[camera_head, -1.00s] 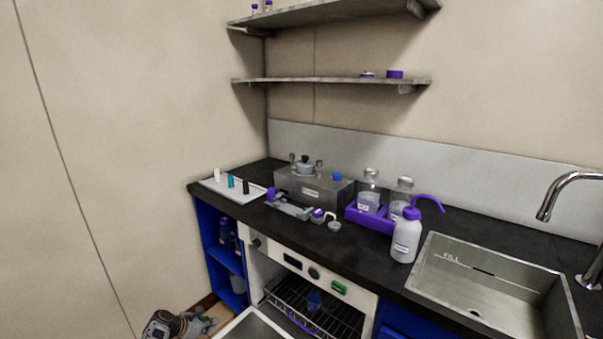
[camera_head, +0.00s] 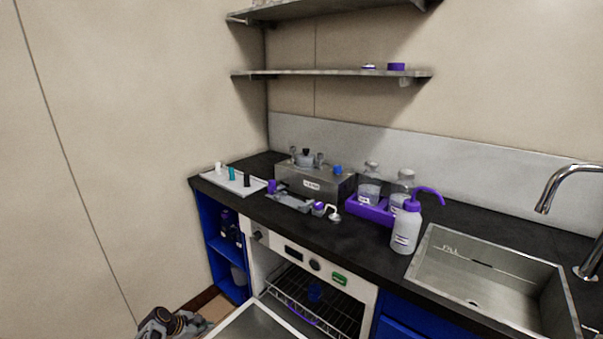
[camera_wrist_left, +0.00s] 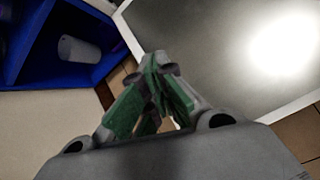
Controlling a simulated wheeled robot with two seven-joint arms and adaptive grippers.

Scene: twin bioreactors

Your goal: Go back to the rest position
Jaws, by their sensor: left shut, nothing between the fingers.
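My left gripper (camera_wrist_left: 156,66) is shut and empty, its green-padded fingers meeting at the tips in the left wrist view. In the head view my left arm's end (camera_head: 172,324) shows at the bottom edge, left of the open oven door (camera_head: 262,322) and low near the floor. The fingertips are hard to make out there. In the left wrist view the oven door (camera_wrist_left: 205,50) lies to the right of the fingers and the blue cabinet (camera_wrist_left: 60,75) to their left. My right gripper is not in view.
The black counter (camera_head: 330,232) holds a white tray (camera_head: 222,183), a metal box device (camera_head: 305,182), a purple bottle rack (camera_head: 372,211) and a wash bottle (camera_head: 406,230). A sink (camera_head: 490,285) is at right. The oven (camera_head: 315,300) stands open. Two shelves (camera_head: 330,73) hang above.

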